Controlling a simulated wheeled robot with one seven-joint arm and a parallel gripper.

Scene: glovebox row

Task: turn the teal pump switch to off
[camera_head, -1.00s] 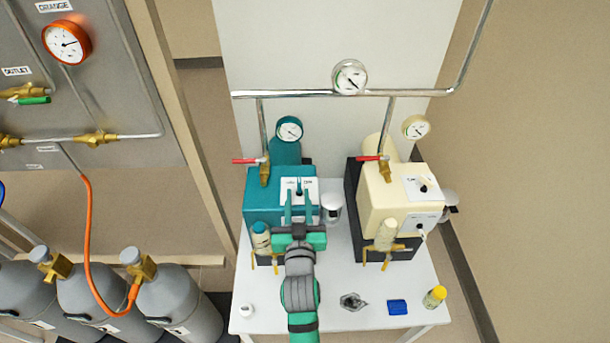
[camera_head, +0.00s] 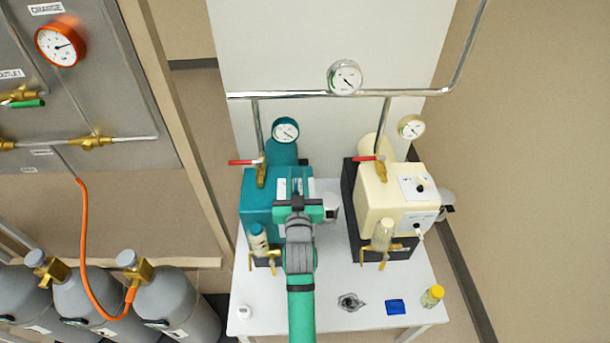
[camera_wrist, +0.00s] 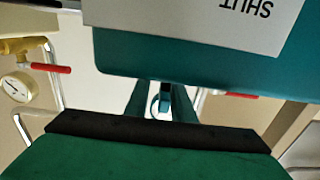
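The teal pump (camera_head: 258,190) stands on the left of the white table, and its teal body also fills the top of the wrist view (camera_wrist: 200,58). Its white switch plate (camera_head: 282,186) is on the upper face, partly covered by my gripper. The switch itself is hard to make out behind the fingers, so I cannot tell its position or whether it is touched. My gripper (camera_head: 297,187) is over the plate. In the wrist view its two teal fingers (camera_wrist: 161,103) stand apart, with a gap between them.
A cream pump (camera_head: 385,205) stands to the right. A steel pipe (camera_head: 300,94) with red-handled valves runs behind both pumps. A glass bottle (camera_head: 258,240) is at the teal pump's front. A blue block (camera_head: 396,307) and a yellow-capped jar (camera_head: 432,296) lie front right.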

